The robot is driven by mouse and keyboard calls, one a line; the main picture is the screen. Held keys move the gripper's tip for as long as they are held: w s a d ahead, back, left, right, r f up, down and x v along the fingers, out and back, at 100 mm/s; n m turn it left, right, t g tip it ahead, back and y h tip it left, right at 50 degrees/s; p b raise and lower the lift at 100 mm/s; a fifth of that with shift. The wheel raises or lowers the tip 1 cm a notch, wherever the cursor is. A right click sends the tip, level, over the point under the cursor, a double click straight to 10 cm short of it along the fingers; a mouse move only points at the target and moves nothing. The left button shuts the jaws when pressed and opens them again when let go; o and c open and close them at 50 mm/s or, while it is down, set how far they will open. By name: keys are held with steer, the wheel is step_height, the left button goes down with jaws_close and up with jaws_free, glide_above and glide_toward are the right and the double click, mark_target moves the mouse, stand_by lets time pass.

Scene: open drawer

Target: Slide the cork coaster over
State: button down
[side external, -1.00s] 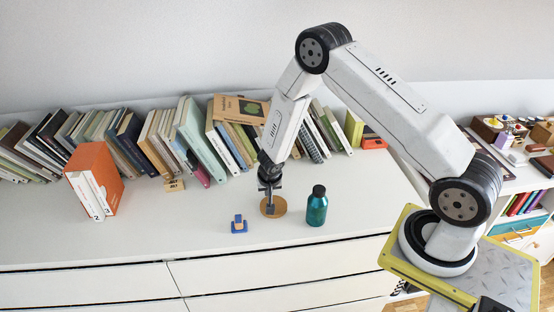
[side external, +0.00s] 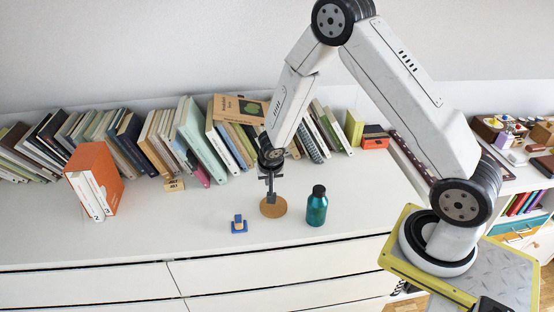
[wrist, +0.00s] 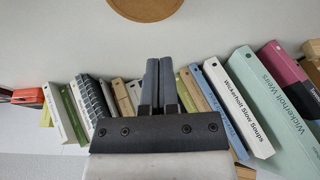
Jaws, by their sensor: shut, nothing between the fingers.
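The round cork coaster (side external: 274,208) lies flat on the white dresser top, left of the teal bottle. It shows partly at the top edge of the wrist view (wrist: 146,8), cut off by the frame. My gripper (side external: 271,200) is shut and empty, pointing down. In the side view its fingertips overlap the coaster's upper edge; they look raised just above it, though the exact gap is hard to judge. In the wrist view the two dark fingers (wrist: 159,62) are together with nothing between them, apart from the coaster in the picture.
A teal bottle (side external: 316,206) stands close to the coaster's right. A small blue block piece (side external: 239,225) sits to its left. A row of books (side external: 195,140) lines the back, with an orange binder (side external: 95,178) at left. The dresser's front edge is below.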

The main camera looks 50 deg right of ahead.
steer(key=v, duration=0.3)
stand_by(0.4)
steer(key=s+a+r+n+y, duration=0.1)
steer(key=s+a+r+n, duration=0.2)
steer(key=s+r, duration=0.3)
steer(key=s+a+r+n+y, duration=0.1)
steer(key=s+a+r+n, duration=0.2)
steer(key=s, duration=0.6)
step_height(320, 180, up, 3)
steer(key=n, duration=0.2)
steer(key=shift+a+r+n+y, duration=0.2)
steer(key=shift+a+n+y, duration=0.1)
steer(key=shift+a, duration=0.1)
